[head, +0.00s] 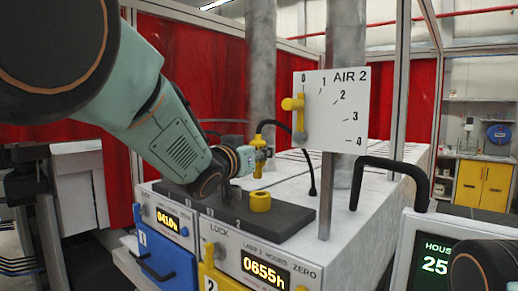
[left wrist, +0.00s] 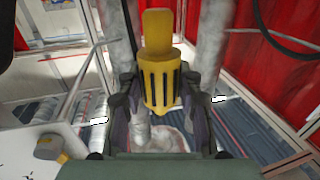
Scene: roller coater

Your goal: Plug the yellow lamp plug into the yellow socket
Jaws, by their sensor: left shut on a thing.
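The yellow lamp plug (head: 259,157) is held between the fingers of my left gripper (head: 251,156), with a black cable arching from its top. In the left wrist view the ribbed yellow plug (left wrist: 158,82) sits between both fingers of the left gripper (left wrist: 160,98). The yellow socket (head: 260,202) is a round ring on a dark plate (head: 290,217). In the head view the plug hangs upright above the socket, with a visible gap between them. The socket cannot be made out in the left wrist view. My right gripper is not in view.
A white AIR 2 dial panel (head: 340,112) with a yellow lever stands just right of the plug. A black handle (head: 392,172) rises at the right. Blue (head: 168,255) and yellow (head: 222,275) drawer fronts sit below the displays. Grey pipes stand behind.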

